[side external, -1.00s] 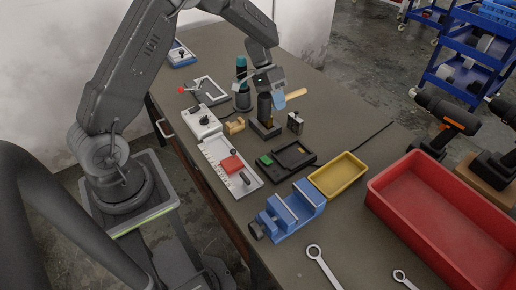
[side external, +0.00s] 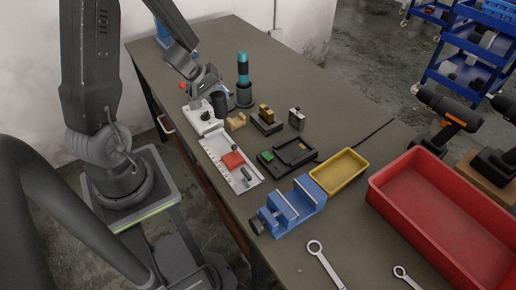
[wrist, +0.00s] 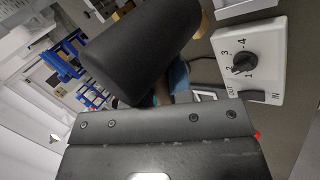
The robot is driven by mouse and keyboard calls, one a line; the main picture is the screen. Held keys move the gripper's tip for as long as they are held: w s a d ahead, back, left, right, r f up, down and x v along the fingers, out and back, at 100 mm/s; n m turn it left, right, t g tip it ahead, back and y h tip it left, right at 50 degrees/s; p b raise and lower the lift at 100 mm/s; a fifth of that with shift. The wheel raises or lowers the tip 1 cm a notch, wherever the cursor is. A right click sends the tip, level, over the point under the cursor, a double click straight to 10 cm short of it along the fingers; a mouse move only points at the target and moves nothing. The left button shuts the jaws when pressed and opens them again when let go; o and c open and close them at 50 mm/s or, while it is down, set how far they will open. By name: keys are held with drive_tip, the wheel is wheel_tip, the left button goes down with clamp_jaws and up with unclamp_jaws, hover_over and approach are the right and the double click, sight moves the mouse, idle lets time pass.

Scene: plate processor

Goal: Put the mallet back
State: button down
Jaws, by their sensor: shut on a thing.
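The mallet's thick black head (side external: 219,104) shows in the side view beside and above the white dial box (side external: 203,121). My gripper (side external: 207,88) is shut on the mallet, over the far left part of the bench. In the wrist view the black head (wrist: 145,50) fills the upper middle, tilted, with my gripper (wrist: 165,98) below it. The handle is mostly hidden behind the head and my gripper. I cannot tell whether the mallet touches anything. Its resting place is not clearly visible.
A black cup with a teal-banded tool (side external: 243,70) stands close right of my gripper. The blue vise (side external: 291,206), yellow tray (side external: 339,171) and red bin (side external: 440,215) are farther right.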

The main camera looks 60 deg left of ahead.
drive_tip(key=shift+f, duration=0.15)
drive_tip(key=w+d+f, duration=0.4)
drive_tip(key=w+d, duration=0.1)
drive_tip(key=w+d+f, duration=0.2)
drive_tip(key=d, duration=0.1)
drive_tip(key=shift+w+f, duration=0.15)
drive_tip(key=shift+f, duration=0.15)
drive_tip(key=shift+d+f, duration=0.1)
drive_tip(key=shift+f, duration=1.9)
drive_tip(key=shift+f, duration=0.1)
drive_tip(key=shift+f, duration=0.25)
drive_tip(key=c, duration=1)
unclamp_jaws()
drive_tip(key=shift+c, duration=0.2)
